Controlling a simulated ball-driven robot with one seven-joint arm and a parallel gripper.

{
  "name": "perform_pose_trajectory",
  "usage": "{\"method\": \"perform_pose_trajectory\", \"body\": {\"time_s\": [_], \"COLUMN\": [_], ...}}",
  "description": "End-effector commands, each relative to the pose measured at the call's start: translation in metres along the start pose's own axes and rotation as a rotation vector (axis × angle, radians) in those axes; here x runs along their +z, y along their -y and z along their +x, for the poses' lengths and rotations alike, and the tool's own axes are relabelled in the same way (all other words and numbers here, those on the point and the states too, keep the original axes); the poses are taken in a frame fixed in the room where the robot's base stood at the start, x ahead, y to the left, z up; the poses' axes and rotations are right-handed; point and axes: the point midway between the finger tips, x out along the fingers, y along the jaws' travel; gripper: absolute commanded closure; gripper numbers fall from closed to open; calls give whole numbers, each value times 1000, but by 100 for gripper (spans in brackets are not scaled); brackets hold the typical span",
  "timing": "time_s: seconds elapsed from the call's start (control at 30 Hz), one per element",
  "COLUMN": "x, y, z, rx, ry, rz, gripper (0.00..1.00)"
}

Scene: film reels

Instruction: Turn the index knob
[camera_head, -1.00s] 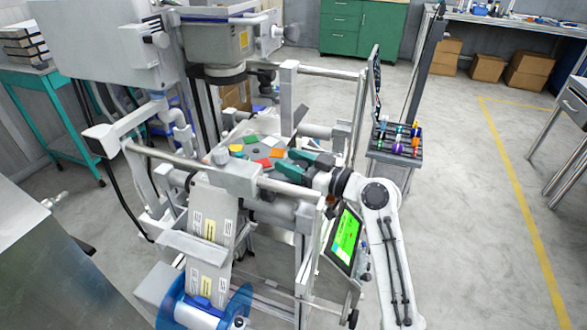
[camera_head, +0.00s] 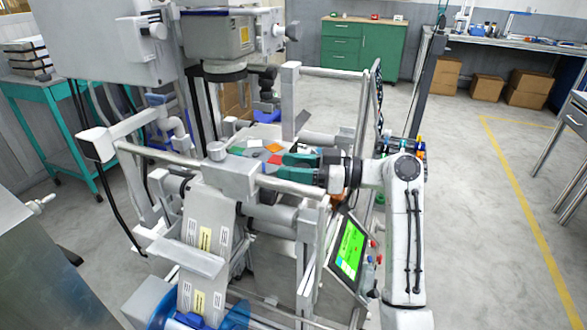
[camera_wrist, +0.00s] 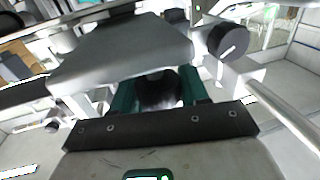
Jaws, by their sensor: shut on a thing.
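My gripper (camera_head: 283,166) reaches in from the right, over the front rail, at the machine's middle. Its two green fingers lie beside the dark grey platform with coloured patches (camera_head: 274,147). In the wrist view my gripper (camera_wrist: 158,82) has its fingers on both sides of a dark rounded piece, which I take to be the index knob (camera_wrist: 160,92). A grey slab (camera_wrist: 120,52) covers the fingertips there, so the contact is hidden. A separate black knob with a white mark (camera_wrist: 228,39) sits to the upper right, outside the fingers.
The front rail (camera_head: 150,160) runs close below my gripper. A tilted green screen (camera_head: 348,248) stands below the arm. The grey lamp housing (camera_head: 215,38) is above and left. Open floor (camera_head: 480,250) lies to the right.

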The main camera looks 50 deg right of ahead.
Motion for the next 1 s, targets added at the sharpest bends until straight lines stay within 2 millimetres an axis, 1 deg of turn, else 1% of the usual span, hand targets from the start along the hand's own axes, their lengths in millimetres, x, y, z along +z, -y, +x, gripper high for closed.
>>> {"method": "perform_pose_trajectory", "body": {"time_s": [0.23,0.27,0.4,0.47,0.67,0.77,0.87,0.97,1.0], "x": [0,0,0,0,0,0,0,0,0], "y": [0,-1,0,0,0,-1,-1,-1,-2], "z": [0,0,0,0,0,-4,-14,-31,-39], "rx": [2,2,2,2,2,3,5,5,8], "ry": [0,0,0,0,0,0,0,0,0], "rz": [1,1,1,1,0,1,1,-1,0], "gripper": [86,53,40,35,35,35,35,35,35]}}
